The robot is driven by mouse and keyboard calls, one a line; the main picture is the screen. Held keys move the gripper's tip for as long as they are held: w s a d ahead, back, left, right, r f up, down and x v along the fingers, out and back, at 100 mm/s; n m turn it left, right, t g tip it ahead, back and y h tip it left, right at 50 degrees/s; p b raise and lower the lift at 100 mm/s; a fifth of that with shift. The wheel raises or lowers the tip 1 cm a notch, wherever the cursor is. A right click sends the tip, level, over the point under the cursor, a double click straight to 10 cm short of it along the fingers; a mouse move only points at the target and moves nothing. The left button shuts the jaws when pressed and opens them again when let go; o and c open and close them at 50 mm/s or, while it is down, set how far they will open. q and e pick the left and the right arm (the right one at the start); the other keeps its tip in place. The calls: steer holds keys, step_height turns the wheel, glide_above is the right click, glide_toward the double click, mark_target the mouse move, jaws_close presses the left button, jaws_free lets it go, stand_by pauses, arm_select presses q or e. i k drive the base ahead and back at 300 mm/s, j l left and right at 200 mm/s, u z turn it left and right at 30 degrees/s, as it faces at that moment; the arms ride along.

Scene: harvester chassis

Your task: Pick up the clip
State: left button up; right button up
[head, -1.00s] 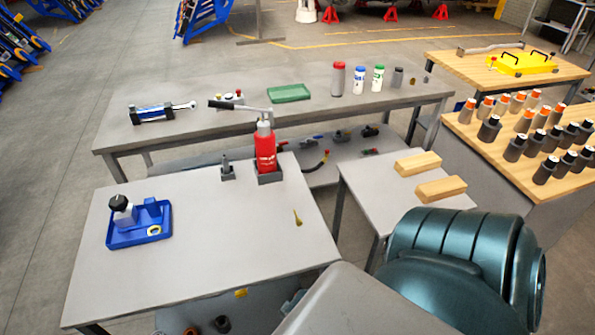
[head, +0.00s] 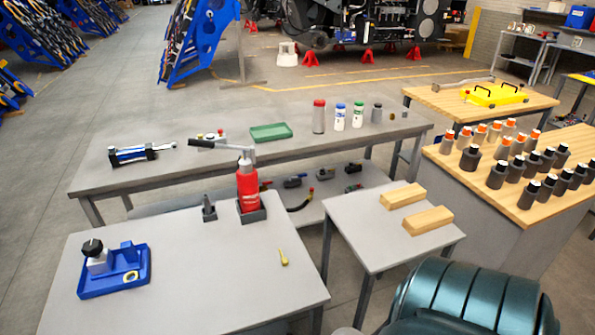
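A small brass-yellow piece (head: 283,257), which may be the clip, lies on the near grey table (head: 190,285), close to its right edge. It is too small to make out its exact shape. Neither of my grippers shows in the head view.
A small grey table (head: 385,240) with two wooden blocks is to the right. A long grey bench (head: 230,155) stands behind. The near table's middle is clear.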

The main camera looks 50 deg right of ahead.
mark_target(284, 262)
steer(key=i+l+z, duration=0.1)
steer(key=z, duration=0.4)
steer(key=i+l+z, duration=0.1)
steer(key=z, duration=0.4)
steer(key=i+z, duration=0.15)
steer(key=z, duration=0.35)
steer(key=i, duration=0.35)
